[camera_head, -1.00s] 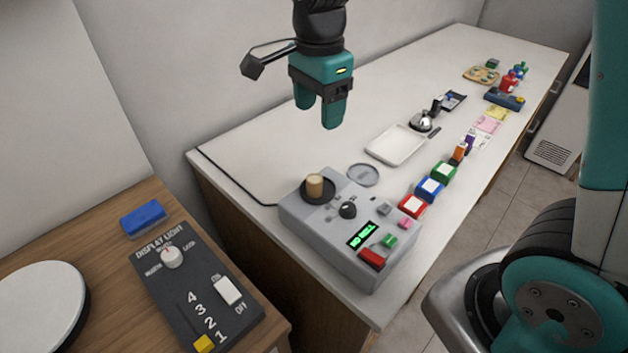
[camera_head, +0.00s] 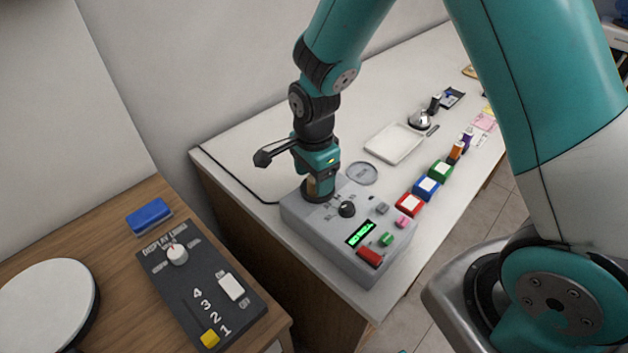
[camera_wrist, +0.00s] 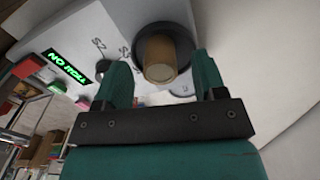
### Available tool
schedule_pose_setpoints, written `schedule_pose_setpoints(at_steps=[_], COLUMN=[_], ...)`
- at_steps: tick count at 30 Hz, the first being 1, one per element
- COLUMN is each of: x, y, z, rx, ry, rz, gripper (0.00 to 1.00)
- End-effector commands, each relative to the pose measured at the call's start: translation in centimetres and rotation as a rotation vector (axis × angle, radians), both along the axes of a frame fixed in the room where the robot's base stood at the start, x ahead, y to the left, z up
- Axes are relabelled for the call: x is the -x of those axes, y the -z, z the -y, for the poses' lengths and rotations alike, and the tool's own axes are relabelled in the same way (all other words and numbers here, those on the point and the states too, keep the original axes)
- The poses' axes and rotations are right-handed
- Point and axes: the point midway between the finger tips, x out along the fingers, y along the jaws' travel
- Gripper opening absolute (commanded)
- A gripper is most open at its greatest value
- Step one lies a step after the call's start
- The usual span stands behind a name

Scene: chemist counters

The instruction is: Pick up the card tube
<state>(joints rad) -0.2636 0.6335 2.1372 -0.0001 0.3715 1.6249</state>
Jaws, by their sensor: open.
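The card tube (camera_head: 312,187) is a short tan cylinder standing upright on a dark round holder (camera_wrist: 181,35) on top of the grey machine (camera_head: 333,238). My gripper (camera_head: 317,184) is open and pointing down over it, with the fingers partly hiding it in the head view. In the wrist view the tube (camera_wrist: 160,58) shows between the two green fingers (camera_wrist: 161,78), with a gap to each side. I cannot tell whether either finger touches it.
The machine has a black knob (camera_head: 347,209), a green "NO ROLL" display (camera_head: 361,233) and coloured buttons. A round grey disc (camera_head: 362,173), a white tray (camera_head: 394,143) and coloured boxes (camera_head: 427,188) stand beyond it. A wall runs behind the counter.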

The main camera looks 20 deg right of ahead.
Motion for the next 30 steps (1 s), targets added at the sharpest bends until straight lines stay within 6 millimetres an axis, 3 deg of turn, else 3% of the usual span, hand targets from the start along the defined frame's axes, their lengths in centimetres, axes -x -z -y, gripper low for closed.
schedule_pose_setpoints(at_steps=[4,11,14,18,30], x=[0.0,0.0,0.0,0.0,-0.1], y=[1.4,1.7,1.7,1.7,1.2], z=[0.1,0.1,0.1,0.1,0.0], rx=[0.0,0.0,0.0,0.0,-0.001], ry=[0.001,0.001,0.001,0.001,0.001], rz=[-0.001,0.001,0.001,0.001,0.003], gripper=[0.64,0.64,0.46,0.14,0.12])
